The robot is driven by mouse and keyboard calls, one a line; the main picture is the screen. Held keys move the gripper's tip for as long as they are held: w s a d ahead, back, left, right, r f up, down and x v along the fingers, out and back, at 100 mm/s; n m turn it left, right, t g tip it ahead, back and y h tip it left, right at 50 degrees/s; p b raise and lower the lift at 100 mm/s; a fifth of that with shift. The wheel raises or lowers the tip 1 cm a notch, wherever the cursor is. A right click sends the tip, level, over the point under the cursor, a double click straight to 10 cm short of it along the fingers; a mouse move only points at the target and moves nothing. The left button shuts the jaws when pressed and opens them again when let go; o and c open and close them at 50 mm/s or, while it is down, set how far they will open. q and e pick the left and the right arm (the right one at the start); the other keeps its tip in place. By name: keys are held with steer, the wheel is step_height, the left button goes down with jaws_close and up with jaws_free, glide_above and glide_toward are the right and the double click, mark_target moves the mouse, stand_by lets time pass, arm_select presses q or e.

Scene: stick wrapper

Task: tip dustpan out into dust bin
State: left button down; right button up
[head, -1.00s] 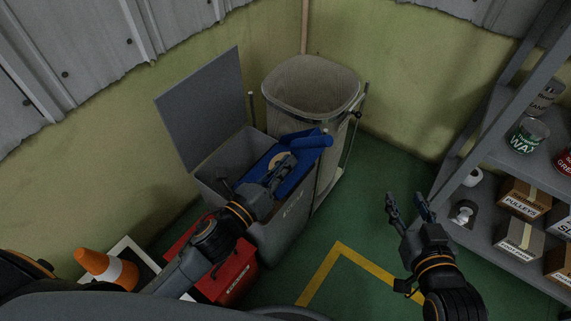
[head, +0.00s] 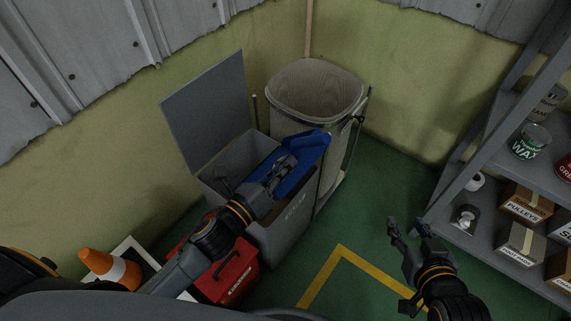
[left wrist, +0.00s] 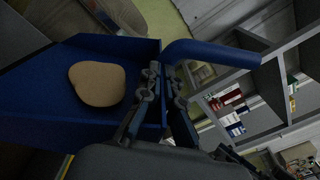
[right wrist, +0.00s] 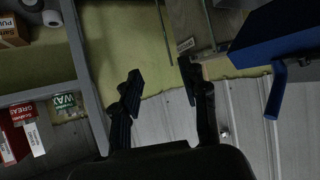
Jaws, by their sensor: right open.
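The blue dustpan (head: 316,150) is tilted over the open grey dust bin (head: 282,236). My left gripper (head: 285,165) is shut on the dustpan near the base of its handle. In the left wrist view, the dustpan (left wrist: 40,85) has a flat tan piece (left wrist: 96,84) lying against its inner face, and its blue handle (left wrist: 215,53) sticks out past my left gripper (left wrist: 163,82). My left arm hides part of the bin's opening. My right gripper (head: 407,225) is open and empty above the floor, and its spread fingers (right wrist: 160,75) show in the right wrist view.
The bin's lid (head: 205,110) stands raised. A beige bag cart (head: 315,90) stands right behind the bin. A red toolbox (head: 230,272) and an orange cone (head: 108,267) sit at left front. A shelf (head: 480,150) with cans and boxes is at right.

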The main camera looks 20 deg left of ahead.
arm_select(q)
steer(key=shift+w+a+r+p, duration=0.15)
steer(key=shift+a+r+p, duration=0.15)
steer(key=shift+r+p, duration=0.05)
steer(key=shift+w+a+r+n, duration=0.1)
steer(key=shift+a+r+n, duration=0.15)
steer(key=shift+n, duration=0.15)
arm_select(e)
steer(key=s+d+f+g+h, duration=0.1)
steer(key=s+f+g, duration=0.2)
steer(key=s+f, duration=0.1)
steer(key=shift+s+d+g, duration=0.3)
steer(key=shift+s+d, duration=0.05)
steer(key=shift+s, duration=0.15)
steer(key=shift+f, duration=0.1)
